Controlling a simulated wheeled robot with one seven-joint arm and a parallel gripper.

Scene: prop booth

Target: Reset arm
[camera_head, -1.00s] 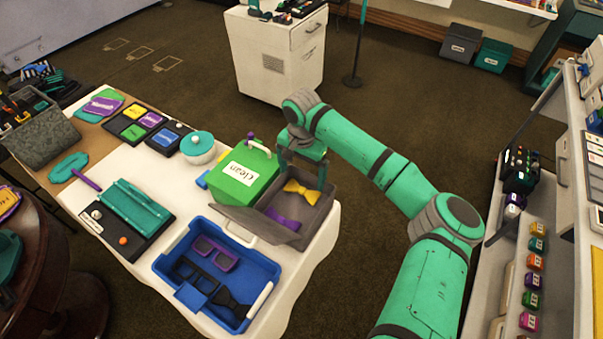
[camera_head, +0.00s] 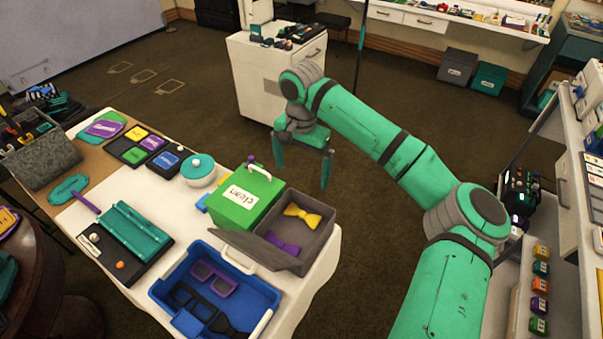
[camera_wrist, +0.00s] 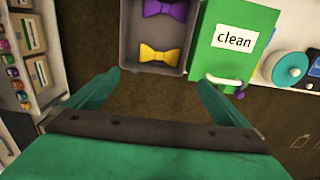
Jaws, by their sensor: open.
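My gripper (camera_head: 302,168) is open and empty, raised over the floor just beyond the far edge of the white table (camera_head: 140,205). It also shows in the wrist view (camera_wrist: 158,85), its two green fingers spread apart with bare floor between them. The grey bin (camera_head: 322,238) at the table's right end holds a yellow bow tie (camera_head: 302,215) and a purple bow tie (camera_head: 283,245). In the wrist view the yellow bow tie (camera_wrist: 163,53) lies ahead of the fingers, apart from them. Beside the bin stands a green box (camera_head: 237,206) labelled "clean".
A blue tray (camera_head: 262,285) with glasses and a dark bow tie lies at the table's front. A teal round pot (camera_head: 198,170) stands by the green box. A white cabinet (camera_head: 262,85) stands behind my gripper. Shelving (camera_head: 565,180) is on the right. Open floor lies between.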

